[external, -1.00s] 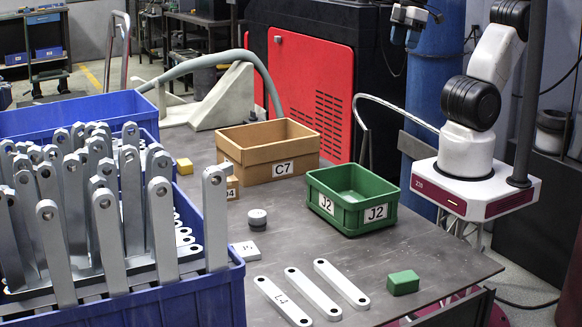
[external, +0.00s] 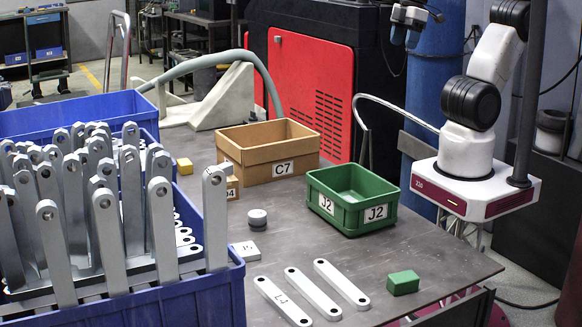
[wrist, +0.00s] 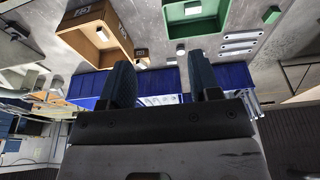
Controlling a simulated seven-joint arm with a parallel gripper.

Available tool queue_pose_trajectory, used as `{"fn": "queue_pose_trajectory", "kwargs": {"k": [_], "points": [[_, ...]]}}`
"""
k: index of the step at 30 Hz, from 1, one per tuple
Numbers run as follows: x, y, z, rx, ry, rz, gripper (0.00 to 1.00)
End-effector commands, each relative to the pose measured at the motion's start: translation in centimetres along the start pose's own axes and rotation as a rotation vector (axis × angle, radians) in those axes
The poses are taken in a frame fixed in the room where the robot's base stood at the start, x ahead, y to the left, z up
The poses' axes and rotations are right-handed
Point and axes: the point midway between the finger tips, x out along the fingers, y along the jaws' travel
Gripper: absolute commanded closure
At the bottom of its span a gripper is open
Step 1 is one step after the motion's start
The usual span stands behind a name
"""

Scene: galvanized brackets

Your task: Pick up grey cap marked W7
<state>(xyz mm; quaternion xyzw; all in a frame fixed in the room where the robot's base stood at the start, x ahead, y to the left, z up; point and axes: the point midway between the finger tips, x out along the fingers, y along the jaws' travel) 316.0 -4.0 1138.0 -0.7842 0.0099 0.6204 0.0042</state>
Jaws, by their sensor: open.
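A small round grey cap (external: 257,217) stands on the grey table in the external view, between the blue crate and the green bin. Its marking cannot be read. In the wrist view a small pale shape (wrist: 180,48) above the blue crate may be the cap, but I cannot tell for sure. My gripper (wrist: 160,82) shows in the wrist view with its two dark fingers apart and nothing seen between them.
A blue crate (external: 205,300) full of upright metal brackets stands at the left. Bare table surrounds the cap.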

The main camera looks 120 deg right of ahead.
Motion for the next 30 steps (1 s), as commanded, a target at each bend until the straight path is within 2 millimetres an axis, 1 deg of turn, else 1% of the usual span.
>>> {"fn": "queue_pose_trajectory", "kwargs": {"k": [11,12,14,15,16,25,30], "points": [[0.0,0.0,0.0,0.0,0.0,0.0,0.43],[0.0,0.0,0.0,0.0,0.0,0.0,0.4],[0.0,0.0,0.0,0.0,0.0,0.0,0.31],[0.0,0.0,0.0,0.0,0.0,0.0,0.25],[0.0,0.0,0.0,0.0,0.0,0.0,0.21],[0.03,-0.03,-0.04,0.002,-0.001,-0.002,0.21],[0.47,-0.38,-0.55,0.026,-0.018,-0.026,0.21]]}}
